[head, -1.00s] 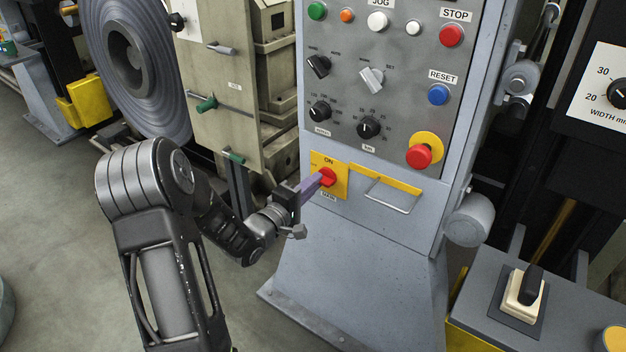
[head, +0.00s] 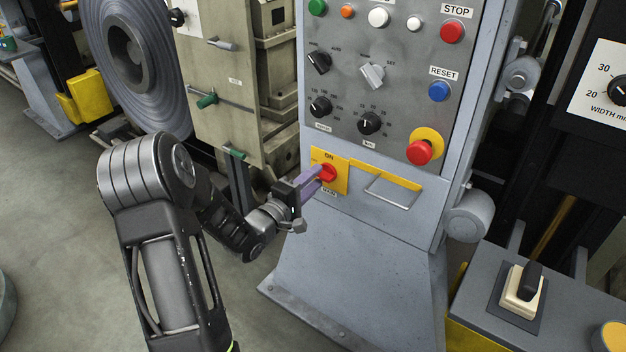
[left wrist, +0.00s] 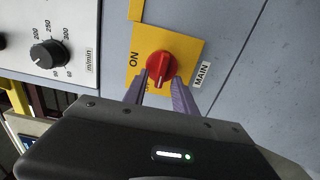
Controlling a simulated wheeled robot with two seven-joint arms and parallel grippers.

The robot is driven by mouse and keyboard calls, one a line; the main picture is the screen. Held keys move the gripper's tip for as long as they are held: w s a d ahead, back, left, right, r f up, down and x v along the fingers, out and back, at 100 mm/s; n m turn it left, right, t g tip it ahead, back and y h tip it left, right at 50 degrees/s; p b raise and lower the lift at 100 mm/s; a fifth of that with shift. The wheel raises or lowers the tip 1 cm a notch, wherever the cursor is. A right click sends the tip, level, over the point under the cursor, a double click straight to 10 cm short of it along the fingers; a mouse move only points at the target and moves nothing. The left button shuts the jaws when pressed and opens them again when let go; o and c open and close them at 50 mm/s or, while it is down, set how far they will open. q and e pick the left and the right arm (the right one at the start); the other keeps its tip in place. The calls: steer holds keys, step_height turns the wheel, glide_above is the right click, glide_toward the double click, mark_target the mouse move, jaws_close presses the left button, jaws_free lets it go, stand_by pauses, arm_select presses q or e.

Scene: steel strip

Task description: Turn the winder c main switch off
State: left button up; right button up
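The main switch is a red rotary knob (head: 327,173) on a yellow plate (head: 341,177) low on the grey panel. ON is printed above it and MAIN below. In the left wrist view the picture is turned, and the knob (left wrist: 161,67) has its ridge running roughly up and down, so about level across the panel. My left gripper (head: 315,178) is at the knob, its two purple fingers apart. In the left wrist view the fingertips (left wrist: 159,78) are at either side of the knob's near end; contact cannot be told. A finger partly covers the other label. My right gripper is out of view.
A yellow-topped bracket with a metal handle (head: 388,194) is just right of the switch. A red emergency button (head: 419,152) and selector knobs (head: 369,123) are above. A green-handled machine (head: 236,153) stands left of the panel. Open floor lies at lower left.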

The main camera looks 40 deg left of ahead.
arm_select(q)
steer(key=s, duration=0.7)
steer(key=shift+s, duration=0.4)
steer(key=shift+d, duration=0.1)
